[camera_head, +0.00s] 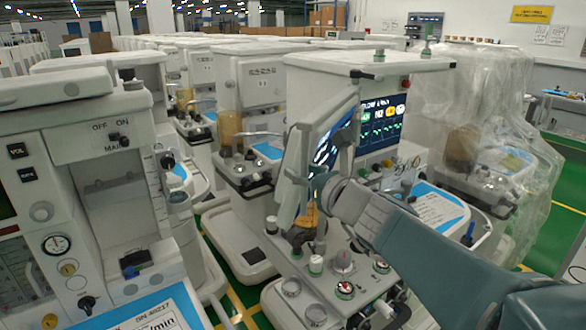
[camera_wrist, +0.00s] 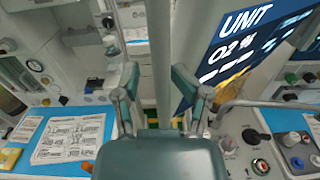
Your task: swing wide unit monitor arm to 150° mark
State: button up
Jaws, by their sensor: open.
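The wide unit (camera_head: 400,75) stands right of centre in the head view, with a lit screen in its body. Its swing-out monitor (camera_head: 335,135) is seen steeply from the side, with a pale frame and dark screen. In the wrist view the monitor screen (camera_wrist: 245,50) fills the upper right, tilted, reading "UNIT" and "O2 %". My gripper (camera_wrist: 163,88) is open, its fingers on either side of a pale upright bar (camera_wrist: 160,45) beside the screen. I cannot tell whether they touch it. In the head view my gripper is partly hidden near the monitor's lower edge. No angle mark is readable.
Knobs and gauges crowd the unit's front ledge (camera_head: 345,262) below my arm. A cart with dials (camera_head: 85,150) stands at the left, and a plastic-wrapped cart (camera_head: 480,110) at the right. Green floor (camera_head: 565,165) is open at the far right.

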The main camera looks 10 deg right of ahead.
jog(key=v, duration=1.1)
jog(key=shift+s, duration=0.25)
jog(key=shift+d, duration=0.1)
jog(key=s+a+f+n+g, duration=0.3)
jog(key=s+f+n+g, duration=0.15)
jog(key=n, duration=0.35)
jog(key=s+a+f+n+g, duration=0.3)
jog(key=f+n, duration=0.3)
jog(key=n, duration=0.2)
jog(key=s+d+f+n+g+h, duration=0.3)
jog(key=s+d+f+n+h, duration=0.2)
jog(key=n, duration=1)
jog(key=d+f+h, duration=0.1)
jog(key=h, duration=0.1)
jog(key=shift+s+f+h, duration=0.15)
jog(key=shift+s+h, duration=0.15)
jog(key=shift+s, duration=0.1)
dwell(0.4)
